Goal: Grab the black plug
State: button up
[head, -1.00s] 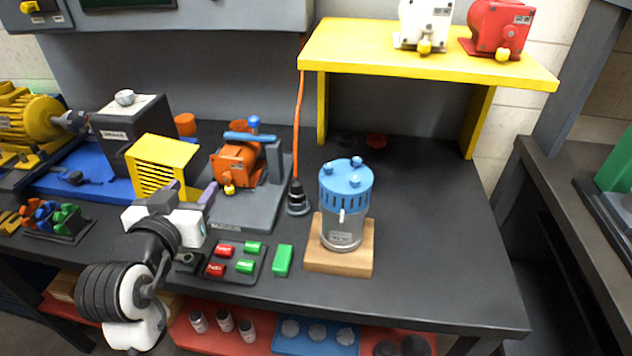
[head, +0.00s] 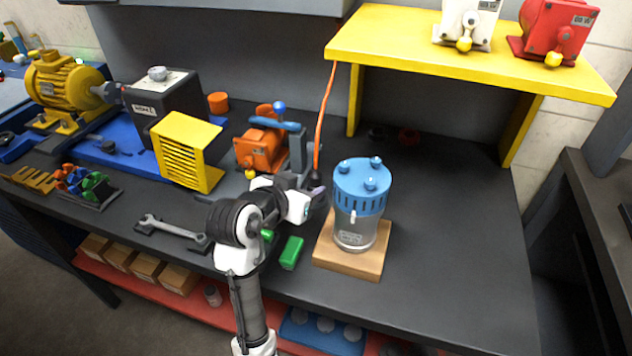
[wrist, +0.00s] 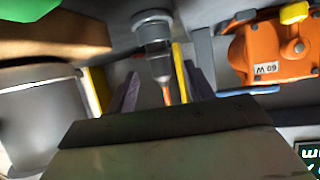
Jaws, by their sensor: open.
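The black plug (wrist: 152,32) stands on the dark bench at the lower end of an orange cord (head: 322,115). In the wrist view it looks dark grey and stepped, narrowing toward the cord. My gripper (head: 313,192) is low over the bench, between the orange motor and the blue-topped motor, and hides most of the plug in the head view. In the wrist view my gripper (wrist: 163,85) is open, with one purple finger on each side of the line of the cord and plug neck. I cannot tell whether either finger touches the plug.
The blue-topped motor (head: 360,190) on its wooden base (head: 350,262) stands close on the right. The orange motor (head: 258,150) is close on the left. A green block (head: 291,253) lies in front. A yellow shelf (head: 440,50) overhangs behind. The bench's right side is clear.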

aim_at(312, 181)
jog(key=x, duration=0.1)
jog(key=p+x, duration=0.1)
jog(key=x, duration=0.1)
jog(key=p+x, duration=0.1)
jog(key=x, duration=0.1)
jog(key=shift+d+r, duration=0.1)
jog(key=shift+r, duration=0.2)
jog(key=shift+w+d+f, duration=0.15)
jog(key=shift+w+f, duration=0.05)
jog(key=shift+w, duration=0.1)
jog(key=shift+c, duration=0.4)
jog(key=c, duration=0.9)
jog(key=shift+r, duration=0.1)
